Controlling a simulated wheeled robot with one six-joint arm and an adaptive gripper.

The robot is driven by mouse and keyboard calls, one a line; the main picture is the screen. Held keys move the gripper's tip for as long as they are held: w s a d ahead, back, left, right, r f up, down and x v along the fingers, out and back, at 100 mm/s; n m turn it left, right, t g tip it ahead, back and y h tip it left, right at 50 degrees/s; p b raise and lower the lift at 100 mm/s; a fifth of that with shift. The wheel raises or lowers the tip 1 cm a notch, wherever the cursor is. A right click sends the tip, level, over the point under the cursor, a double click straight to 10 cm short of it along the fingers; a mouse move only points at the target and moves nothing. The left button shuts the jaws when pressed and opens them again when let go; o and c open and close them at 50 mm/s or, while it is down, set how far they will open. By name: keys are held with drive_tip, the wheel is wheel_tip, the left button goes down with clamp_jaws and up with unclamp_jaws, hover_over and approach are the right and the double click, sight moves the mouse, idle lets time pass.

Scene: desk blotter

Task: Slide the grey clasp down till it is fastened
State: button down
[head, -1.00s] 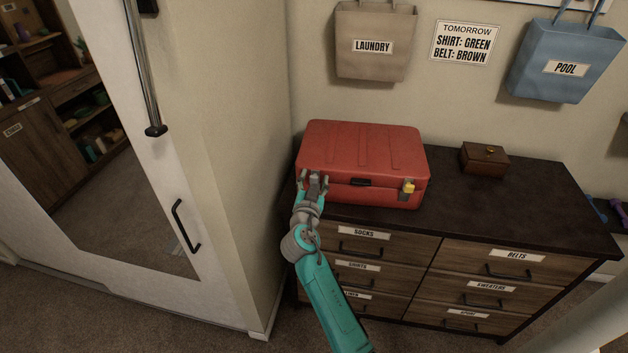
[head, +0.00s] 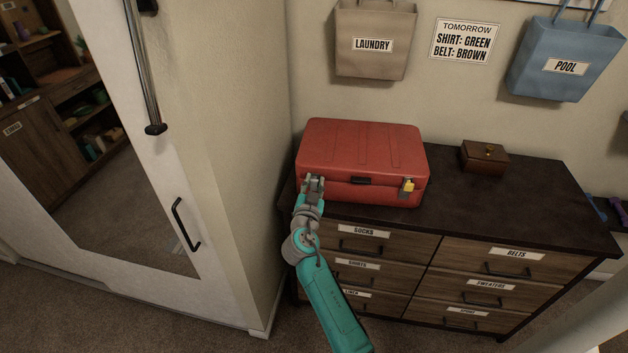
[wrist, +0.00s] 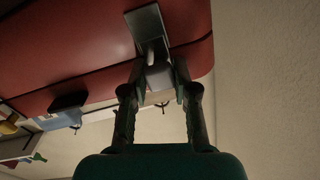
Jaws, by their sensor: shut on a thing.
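A red suitcase (head: 365,148) lies on the dresser with its lid down and a seam along its front. The grey clasp (wrist: 146,25) sits on the suitcase front across the seam, near its left end. In the wrist view the red suitcase (wrist: 60,50) fills the top and the clasp's grey lower part lies between my fingers. My gripper (head: 315,180) is shut on it; in the wrist view my gripper (wrist: 160,80) shows a finger on each side. In the head view my gripper hides most of the clasp. I cannot tell whether the clasp is fastened.
A yellow clasp (head: 408,186) is at the suitcase's front right, and a black handle (head: 362,181) is between. A small wooden box (head: 484,158) stands on the dresser top (head: 530,195), which is clear around it. A wall and mirrored door (head: 120,190) stand close on the left.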

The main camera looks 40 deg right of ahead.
drive_tip(key=c, duration=0.9)
unclamp_jaws()
drive_tip(key=shift+f, duration=0.25)
drive_tip(key=shift+o, duration=0.2)
drive_tip(key=v, duration=1.2)
